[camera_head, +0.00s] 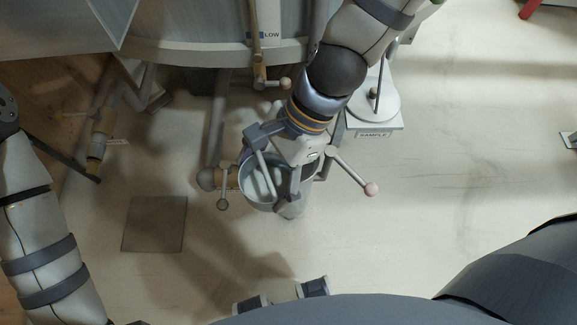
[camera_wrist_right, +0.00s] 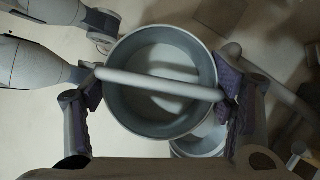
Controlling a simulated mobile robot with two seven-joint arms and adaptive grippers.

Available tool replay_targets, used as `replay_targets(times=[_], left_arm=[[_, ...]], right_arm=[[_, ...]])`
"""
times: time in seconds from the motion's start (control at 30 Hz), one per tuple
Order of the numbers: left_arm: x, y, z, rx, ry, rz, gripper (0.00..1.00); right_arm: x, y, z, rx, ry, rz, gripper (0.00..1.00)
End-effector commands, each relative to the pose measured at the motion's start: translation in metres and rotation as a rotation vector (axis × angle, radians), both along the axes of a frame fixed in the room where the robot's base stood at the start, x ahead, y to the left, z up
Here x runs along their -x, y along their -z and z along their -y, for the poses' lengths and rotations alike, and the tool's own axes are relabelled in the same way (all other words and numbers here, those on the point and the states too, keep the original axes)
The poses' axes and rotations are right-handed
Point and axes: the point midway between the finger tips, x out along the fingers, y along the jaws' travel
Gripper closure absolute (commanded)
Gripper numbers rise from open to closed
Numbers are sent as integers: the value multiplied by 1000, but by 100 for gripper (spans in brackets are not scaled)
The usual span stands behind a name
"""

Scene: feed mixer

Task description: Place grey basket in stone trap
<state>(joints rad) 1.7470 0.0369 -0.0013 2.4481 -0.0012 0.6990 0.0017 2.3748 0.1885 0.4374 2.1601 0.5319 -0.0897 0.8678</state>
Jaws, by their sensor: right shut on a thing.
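The grey basket (camera_head: 262,186) is a round, open-topped pail with a bar handle across its mouth. My right gripper (camera_head: 278,170) is shut on it from above. In the right wrist view the basket (camera_wrist_right: 160,121) fills the middle, with its handle (camera_wrist_right: 160,84) running between the purple finger pads. The basket looks empty. A grey cylinder, likely the stone trap (camera_head: 293,209), stands just beside and below the basket, partly hidden. Its round rim also shows in the right wrist view (camera_wrist_right: 200,146). I cannot tell whether the two touch. My left gripper is out of view.
A pink-knobbed lever (camera_head: 370,189) sticks out right of the cylinder. A brown pipe fitting with a small handle (camera_head: 222,204) is at its left. A stand labelled SAMPLE (camera_head: 374,121) is behind right. The large mixer tank (camera_head: 200,50) is at the back.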

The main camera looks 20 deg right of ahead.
Motion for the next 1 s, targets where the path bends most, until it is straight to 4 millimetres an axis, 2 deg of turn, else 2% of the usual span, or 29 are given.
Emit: replay_targets(times=[0.1,0.23,0.33,0.47,0.63,0.7,0.8,1.0], left_arm=[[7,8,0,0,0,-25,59],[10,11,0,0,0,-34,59],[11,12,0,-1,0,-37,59],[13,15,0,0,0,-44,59],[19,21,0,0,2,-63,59],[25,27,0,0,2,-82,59],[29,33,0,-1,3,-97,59],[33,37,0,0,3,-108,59]], right_arm=[[10,10,2,-5,183,-14,59],[14,14,8,-2,305,-8,59],[10,17,13,0,347,2,59],[-21,32,30,4,356,10,59],[-69,58,57,5,350,10,59],[-79,80,63,5,351,0,59],[-94,99,70,3,349,1,59],[-109,115,78,2,348,6,59]])
